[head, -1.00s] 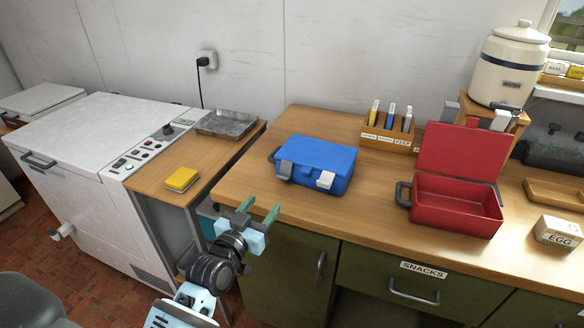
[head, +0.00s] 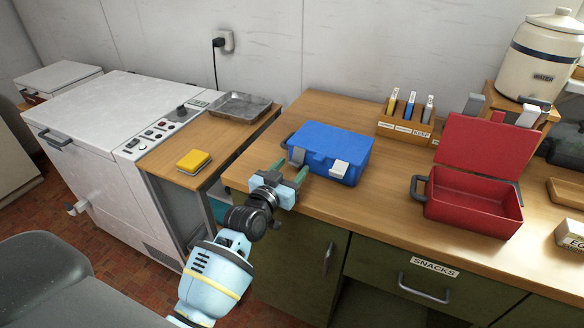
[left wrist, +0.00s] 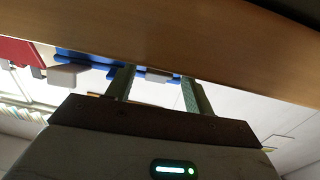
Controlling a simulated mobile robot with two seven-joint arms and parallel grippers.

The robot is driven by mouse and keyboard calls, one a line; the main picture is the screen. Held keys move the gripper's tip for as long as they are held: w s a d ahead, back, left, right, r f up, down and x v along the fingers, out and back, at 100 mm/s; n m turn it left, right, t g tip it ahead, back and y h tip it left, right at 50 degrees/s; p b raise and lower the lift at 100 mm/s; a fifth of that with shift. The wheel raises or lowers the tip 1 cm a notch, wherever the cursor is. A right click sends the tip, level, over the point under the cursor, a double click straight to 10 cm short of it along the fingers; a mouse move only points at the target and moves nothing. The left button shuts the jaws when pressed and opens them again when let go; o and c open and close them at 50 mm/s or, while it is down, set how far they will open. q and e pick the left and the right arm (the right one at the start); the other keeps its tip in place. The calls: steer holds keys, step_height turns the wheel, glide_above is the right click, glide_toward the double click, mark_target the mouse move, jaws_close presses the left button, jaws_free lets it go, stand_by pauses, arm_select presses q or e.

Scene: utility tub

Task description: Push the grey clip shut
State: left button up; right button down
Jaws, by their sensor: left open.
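The blue box (head: 330,142) sits with its lid down on the wooden counter. Its grey clip (head: 298,157) is at the left of the front face, partly behind my left gripper. A paler clip (head: 339,169) is at the right of that face. I cannot tell how far the grey clip stands out from the box. My left gripper (head: 289,171) is open and empty, just in front of the grey clip, with no clear contact. In the left wrist view, its two fingers (left wrist: 159,90) point toward the blue box (left wrist: 100,62). My right gripper is not in view.
An open red box (head: 470,205) stands to the right on the counter. A wooden rack (head: 405,128) with upright tags is behind. The counter edge (left wrist: 200,45) crosses the left wrist view close up. A yellow sponge (head: 194,161) and metal tray (head: 239,107) lie on the left side table.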

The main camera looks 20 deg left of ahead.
arm_select(q)
steer(key=shift+w, duration=0.55)
